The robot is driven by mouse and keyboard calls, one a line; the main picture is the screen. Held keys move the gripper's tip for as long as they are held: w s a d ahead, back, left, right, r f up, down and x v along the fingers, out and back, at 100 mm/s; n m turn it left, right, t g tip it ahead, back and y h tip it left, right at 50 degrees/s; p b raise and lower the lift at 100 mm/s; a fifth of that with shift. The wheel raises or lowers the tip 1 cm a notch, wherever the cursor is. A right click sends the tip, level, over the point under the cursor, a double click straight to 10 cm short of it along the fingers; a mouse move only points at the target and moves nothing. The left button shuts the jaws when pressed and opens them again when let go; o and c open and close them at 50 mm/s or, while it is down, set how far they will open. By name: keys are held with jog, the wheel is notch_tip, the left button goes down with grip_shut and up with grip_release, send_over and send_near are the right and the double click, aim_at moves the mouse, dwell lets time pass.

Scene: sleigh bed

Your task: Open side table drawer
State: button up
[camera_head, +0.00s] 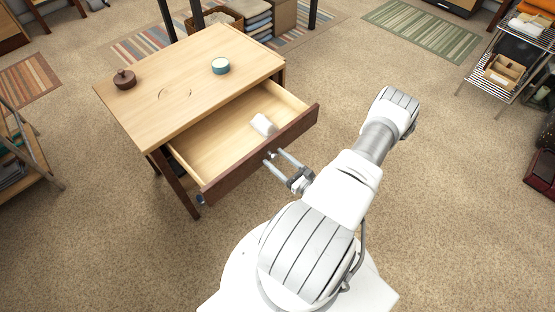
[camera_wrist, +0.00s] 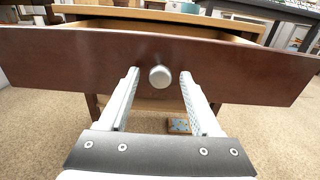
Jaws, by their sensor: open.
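The side table (camera_head: 150,112) has a light wood top and dark legs. Its drawer is pulled out toward me, with a dark front (camera_head: 262,153) and a light inside; a white item (camera_head: 263,125) lies in it. In the wrist view the drawer front (camera_wrist: 60,65) spans the picture, with a round pale knob (camera_wrist: 160,77) at its middle. My gripper (camera_head: 276,158) is at the drawer front. In the wrist view my gripper (camera_wrist: 157,80) is open, one finger on each side of the knob, with gaps between; whether the tips touch the front I cannot tell.
A brown lidded pot (camera_head: 124,79) and a teal round container (camera_head: 220,66) stand on the tabletop. A shelf (camera_head: 22,150) stands at the left and a rack (camera_head: 505,70) at the right. Carpet (camera_head: 450,190) is clear to the right of my arm.

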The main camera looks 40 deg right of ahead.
jog(key=s+p, duration=0.1)
jog(key=s, duration=1.6)
jog(key=shift+s+d, duration=0.25)
jog(key=shift+d, duration=0.05)
